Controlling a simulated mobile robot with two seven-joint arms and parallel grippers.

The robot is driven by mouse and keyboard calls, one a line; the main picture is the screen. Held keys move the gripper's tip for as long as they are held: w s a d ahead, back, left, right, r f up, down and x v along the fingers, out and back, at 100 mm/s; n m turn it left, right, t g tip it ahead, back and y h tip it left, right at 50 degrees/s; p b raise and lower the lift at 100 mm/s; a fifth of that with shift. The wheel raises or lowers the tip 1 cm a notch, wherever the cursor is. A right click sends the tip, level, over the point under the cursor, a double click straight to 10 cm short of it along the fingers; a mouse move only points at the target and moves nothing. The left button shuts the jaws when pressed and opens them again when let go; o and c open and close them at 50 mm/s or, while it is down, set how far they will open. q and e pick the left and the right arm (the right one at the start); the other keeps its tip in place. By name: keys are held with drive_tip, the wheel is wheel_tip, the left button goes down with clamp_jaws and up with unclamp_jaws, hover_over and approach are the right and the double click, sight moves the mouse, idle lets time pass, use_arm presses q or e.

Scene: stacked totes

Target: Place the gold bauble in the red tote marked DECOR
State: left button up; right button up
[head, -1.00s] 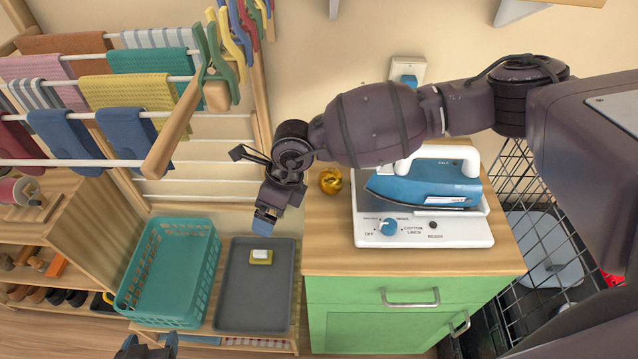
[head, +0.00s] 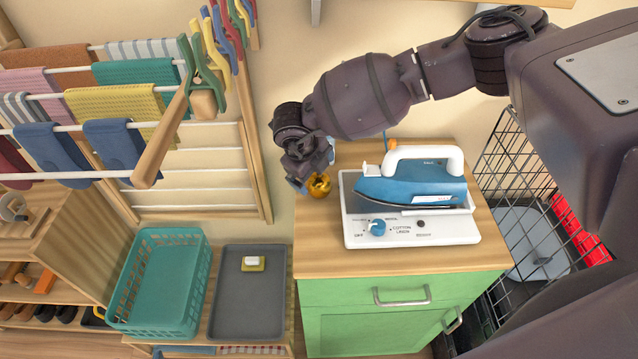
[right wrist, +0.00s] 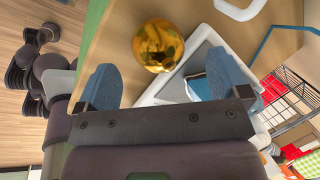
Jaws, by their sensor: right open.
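The gold bauble (head: 319,185) rests on the wooden top of the green cabinet, left of the iron. My right gripper (head: 311,178) is right at it in the head view and partly covers it. In the right wrist view the shiny bauble (right wrist: 158,45) lies just beyond the open blue fingertips (right wrist: 165,85), roughly between them, with no visible grip on it. Part of a red thing (head: 581,230) shows behind the wire basket at the right; no DECOR marking is readable. My left gripper is not in view.
A blue iron (head: 410,185) stands on a white base (head: 440,230) beside the bauble. A black wire basket (head: 500,165) is right of the cabinet. A teal basket (head: 160,285) and grey tray (head: 245,305) are lower left. A drying rack (head: 215,170) with cloths stands at the left.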

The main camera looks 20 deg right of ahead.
sight(315, 177)
drive_tip(key=shift+p+x, duration=0.6)
drive_tip(key=shift+x, duration=1.95)
drive_tip(key=shift+s+a+f, duration=0.1)
drive_tip(key=shift+s, duration=0.1)
drive_tip(key=c, duration=1.1)
drive_tip(key=shift+o, duration=0.2)
